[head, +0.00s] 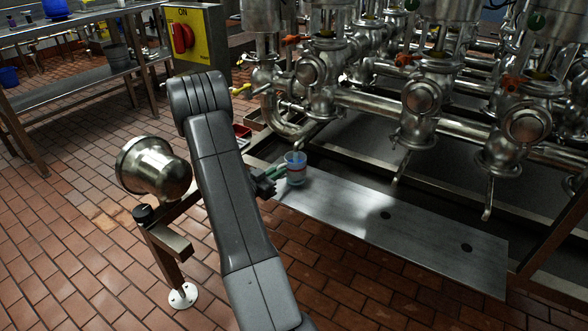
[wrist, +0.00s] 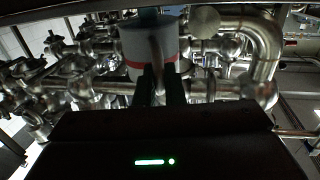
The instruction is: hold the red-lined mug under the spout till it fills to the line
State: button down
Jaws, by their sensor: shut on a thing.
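The red-lined mug (head: 295,172) is pale and bluish, with a red band low on its side. It stands upright in the head view, above or on the near left end of the metal plate; I cannot tell if it touches. My gripper (head: 270,176) is shut on the mug from the left. In the wrist view my fingers (wrist: 160,85) close at the mug (wrist: 135,45), whose red band shows just above them. A spout (head: 298,142) comes down just above the mug's mouth in the head view. The level inside is not clear.
The metal plate (head: 340,210) runs to the lower right. More spouts (head: 399,166) hang from the steel valve bank (head: 420,97) behind it. A yellow panel with a red switch (head: 183,38) stands at the back left. Open tiled floor lies in front.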

jog(key=s+d+v, duration=0.1)
jog(key=v, duration=0.7)
jog(key=shift+s+a, duration=0.2)
jog(key=shift+s, duration=0.25)
jog(key=shift+s+a+r+p, duration=0.6)
jog(key=shift+s+a+r, duration=0.15)
jog(key=shift+s, duration=0.25)
jog(key=shift+s+a+r+p, duration=0.6)
jog(key=shift+s+a+r, duration=0.15)
jog(key=shift+s, duration=0.25)
jog(key=shift+d+r, duration=0.1)
jog(key=shift+r, duration=0.05)
